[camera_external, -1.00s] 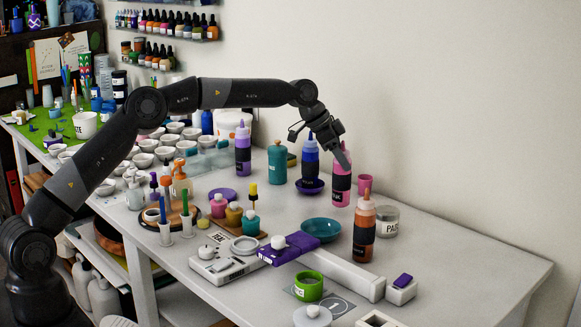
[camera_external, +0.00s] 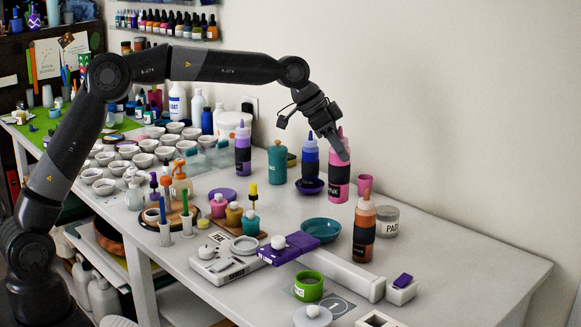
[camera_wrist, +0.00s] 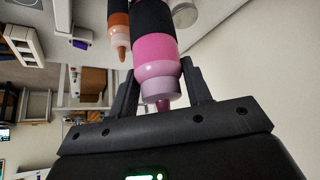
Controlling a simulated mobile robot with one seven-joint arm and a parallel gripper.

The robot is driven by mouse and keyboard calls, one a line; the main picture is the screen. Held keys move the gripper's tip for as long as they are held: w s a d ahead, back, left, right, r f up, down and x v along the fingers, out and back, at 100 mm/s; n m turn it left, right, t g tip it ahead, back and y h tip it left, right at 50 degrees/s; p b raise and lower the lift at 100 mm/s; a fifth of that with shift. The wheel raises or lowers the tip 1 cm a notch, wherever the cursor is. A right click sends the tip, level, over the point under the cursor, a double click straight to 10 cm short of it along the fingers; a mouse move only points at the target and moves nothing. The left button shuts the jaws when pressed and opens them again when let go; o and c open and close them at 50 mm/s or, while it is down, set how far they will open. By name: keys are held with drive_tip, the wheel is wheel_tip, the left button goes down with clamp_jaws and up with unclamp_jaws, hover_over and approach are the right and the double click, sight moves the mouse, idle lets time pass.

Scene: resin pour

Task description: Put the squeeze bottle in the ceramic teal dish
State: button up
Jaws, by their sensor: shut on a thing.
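The pink squeeze bottle (camera_external: 337,172) has a dark label band and is upright near the back of the white table. My gripper (camera_external: 336,147) is shut on its upper part from above. In the wrist view, the bottle (camera_wrist: 155,50) sits between the two fingers of my gripper (camera_wrist: 161,88), its tip toward the palm. The bottle's base looks at or just above the table; I cannot tell which. The ceramic teal dish (camera_external: 320,231) stands in front and slightly left of the bottle, and looks empty.
An orange bottle (camera_external: 364,232) and a PASTE jar (camera_external: 386,221) stand right of the dish. A blue bottle (camera_external: 310,163) and a pink cup (camera_external: 364,185) flank the held bottle. A purple block (camera_external: 288,249) lies just in front of the dish. The table's right end is clear.

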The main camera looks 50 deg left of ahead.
drive_tip(key=s+d, duration=0.3)
drive_tip(key=s, duration=0.6)
drive_tip(key=w+a+f, duration=0.7)
drive_tip(key=w+f, duration=0.1)
drive_tip(key=f, duration=0.3)
drive_tip(key=shift+w+a, duration=0.15)
drive_tip(key=shift+a, duration=0.2)
drive_tip(key=shift+f, duration=0.15)
drive_tip(key=o, duration=1.4)
